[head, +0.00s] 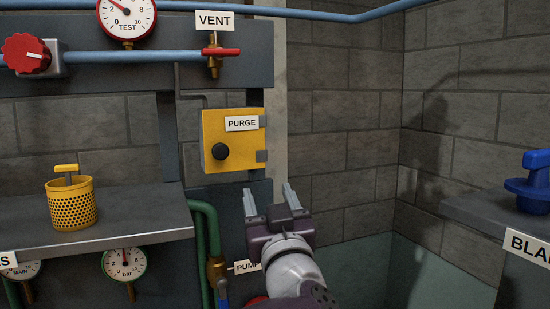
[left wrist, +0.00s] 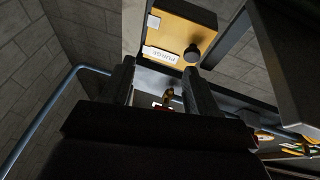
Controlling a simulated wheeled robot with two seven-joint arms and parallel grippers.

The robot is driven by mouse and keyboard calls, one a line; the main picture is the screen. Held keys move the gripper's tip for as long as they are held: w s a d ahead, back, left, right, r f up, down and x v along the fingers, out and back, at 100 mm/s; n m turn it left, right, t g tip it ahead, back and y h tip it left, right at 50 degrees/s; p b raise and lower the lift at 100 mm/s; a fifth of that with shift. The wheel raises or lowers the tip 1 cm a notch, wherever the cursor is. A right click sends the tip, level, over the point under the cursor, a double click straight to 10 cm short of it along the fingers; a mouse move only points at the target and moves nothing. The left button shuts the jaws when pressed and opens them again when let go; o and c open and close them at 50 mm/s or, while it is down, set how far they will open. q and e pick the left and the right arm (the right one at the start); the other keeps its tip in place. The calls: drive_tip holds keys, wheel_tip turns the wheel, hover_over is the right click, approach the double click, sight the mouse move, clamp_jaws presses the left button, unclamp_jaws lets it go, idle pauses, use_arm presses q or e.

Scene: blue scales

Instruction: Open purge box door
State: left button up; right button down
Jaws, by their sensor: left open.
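The purge box (head: 230,138) is a yellow box on the wall panel, with a "PURGE" label on its door. A round black knob (head: 221,151) sits at the door's lower left, and grey hinges are on the right edge. The door looks shut. My left gripper (head: 269,199) is below and right of the box, open and empty, fingers pointing up, apart from the box. In the left wrist view the purge box (left wrist: 170,32) and its knob (left wrist: 192,54) show beyond the open fingers (left wrist: 160,85). My right gripper is not in view.
A red-handled vent valve (head: 217,52) and blue pipe run above the box. A grey shelf (head: 120,232) with a yellow perforated basket (head: 71,203) stands at left. A green pipe (head: 206,240) and a "PUMP" label (head: 246,267) are below. A blue object (head: 532,185) sits at right.

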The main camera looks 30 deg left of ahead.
use_arm(q)
drive_tip(key=s+a+n+g+y, duration=0.1)
drive_tip(key=s+a+g+y, duration=0.1)
drive_tip(key=p, duration=0.2)
approach(221, 152)
drive_tip(key=a, duration=0.1)
drive_tip(key=w+a+p, duration=0.1)
drive_tip(key=w+a+r+p, duration=0.1)
drive_tip(key=w, duration=0.1)
drive_tip(key=w+a+r+p, duration=0.1)
drive_tip(key=shift+w+r, duration=0.2)
drive_tip(key=shift+w, duration=0.15)
drive_tip(key=shift+w+a+r+p, duration=0.15)
drive_tip(key=shift+a+p, duration=0.15)
drive_tip(key=shift+a, duration=0.25)
drive_tip(key=shift+w+a+r+p, duration=0.15)
drive_tip(key=shift+w+a+p, duration=0.1)
drive_tip(key=shift+a, duration=0.3)
drive_tip(key=shift+s+a, duration=0.2)
drive_tip(key=shift+a, duration=0.2)
drive_tip(key=shift+w+d+y, duration=0.25)
drive_tip(key=shift+y, duration=0.05)
drive_tip(key=shift+w+d, duration=0.1)
drive_tip(key=c, duration=0.3)
clamp_jaws()
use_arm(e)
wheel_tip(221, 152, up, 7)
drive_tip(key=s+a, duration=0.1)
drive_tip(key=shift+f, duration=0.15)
